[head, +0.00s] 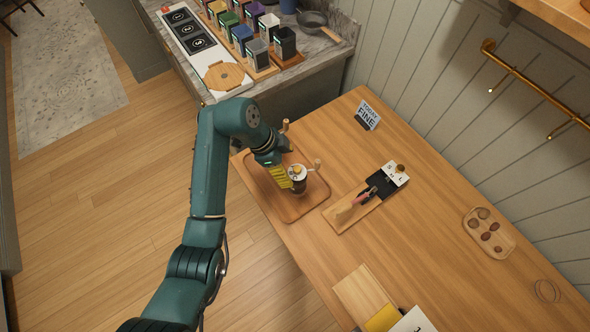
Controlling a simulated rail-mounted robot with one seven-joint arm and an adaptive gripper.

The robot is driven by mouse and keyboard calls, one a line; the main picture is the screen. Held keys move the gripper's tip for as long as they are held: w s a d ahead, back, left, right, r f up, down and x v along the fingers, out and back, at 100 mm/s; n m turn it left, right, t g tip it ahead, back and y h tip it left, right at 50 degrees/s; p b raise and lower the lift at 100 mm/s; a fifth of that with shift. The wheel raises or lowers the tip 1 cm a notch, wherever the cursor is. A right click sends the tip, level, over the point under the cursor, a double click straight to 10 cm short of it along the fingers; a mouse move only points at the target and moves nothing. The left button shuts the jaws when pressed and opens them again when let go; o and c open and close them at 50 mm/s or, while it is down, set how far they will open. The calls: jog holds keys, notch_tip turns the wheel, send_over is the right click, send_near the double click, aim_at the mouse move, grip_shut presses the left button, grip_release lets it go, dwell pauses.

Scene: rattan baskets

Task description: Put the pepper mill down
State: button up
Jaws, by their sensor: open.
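The pepper mill (299,187) has a pale round top and a crank handle with a wooden knob to its right. It stands upright over the brown wooden tray (313,197), on the left part of the wooden table. My gripper (289,178), with yellow fingers, is open close against the left side of the mill. The fingertips are partly hidden, so I cannot tell whether they touch it. The mill's base is hard to make out.
Another wooden knob (285,126) shows behind my wrist. Right of the tray is a wooden board (345,214) with a black slate. A small sign (367,116) stands behind. A wooden dish (489,233) lies far right. The table between is clear.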

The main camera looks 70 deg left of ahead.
jog(key=v, duration=0.4)
jog(key=shift+s+r+p, duration=0.1)
jog(key=shift+r+p, duration=0.1)
jog(key=shift+p, duration=0.1)
jog(key=w+d+r+t+y, duration=0.2)
jog(key=w+d+r, duration=0.35)
jog(key=w, duration=0.45)
jog(key=w+d+r+t+y, duration=0.2)
jog(key=w+d+r+y, duration=0.15)
jog(key=w+r, duration=0.4)
jog(key=w+d+r+n+t, duration=0.1)
jog(key=w+d+r+t, duration=0.3)
jog(key=d, duration=0.3)
jog(key=w+d+r+t, duration=0.2)
jog(key=w+d+r, duration=0.2)
jog(key=d+r, duration=0.25)
jog(key=s+d+r+n+t+h, duration=0.1)
jog(key=s+d+r+t, duration=0.3)
jog(key=d+r, duration=0.4)
jog(key=s+d+r+t+h, duration=0.3)
jog(key=s+d+r, duration=0.1)
jog(key=d+r, duration=0.5)
jog(key=d, duration=0.2)
jog(key=shift+d+n+t+h, duration=0.35)
jog(key=shift+d+n+t, duration=0.05)
